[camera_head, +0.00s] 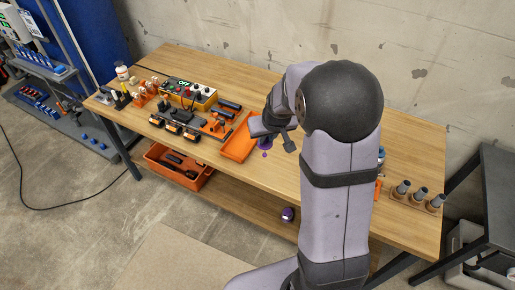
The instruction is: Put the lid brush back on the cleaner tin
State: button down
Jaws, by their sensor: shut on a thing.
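My gripper (271,130) is above the wooden table, just right of an orange tray. It is shut on a small purple thing (265,143), which looks like the lid brush, with a small purple end (264,154) hanging below. My fingers hide part of it. A small dark purple container with a pale band (288,214) shows lower down, below the table's front edge; I cannot tell whether it is the cleaner tin. A blue and white container (381,154) is partly hidden behind my arm on the right of the table.
The orange tray (236,147) lies beside my gripper. A control box (188,93) and several tools stand to its left. A holder with several grey pipe pieces (411,199) is at the right end. An orange crate (178,172) sits below the table. The table's front middle is clear.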

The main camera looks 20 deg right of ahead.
jog(key=w+d+b, duration=0.1)
jog(key=w+d, duration=0.3)
jog(key=d, duration=0.5)
jog(key=w+d, duration=0.3)
jog(key=d, duration=0.6)
jog(key=s+d+f+b, duration=0.1)
jog(key=s+d+f, duration=0.1)
jog(key=d, duration=0.8)
jog(key=s+d+f+b, duration=0.1)
jog(key=s+d+f, duration=0.1)
jog(key=d, duration=0.7)
jog(key=shift+d, duration=0.35)
jog(key=shift+f+b, duration=0.25)
jog(key=shift+b, duration=0.1)
jog(key=shift+f+b, duration=1)
jog(key=shift+f, duration=0.55)
jog(key=shift+f+b, duration=0.3)
jog(key=shift+f+b, duration=0.4)
jog(key=shift+f, duration=0.1)
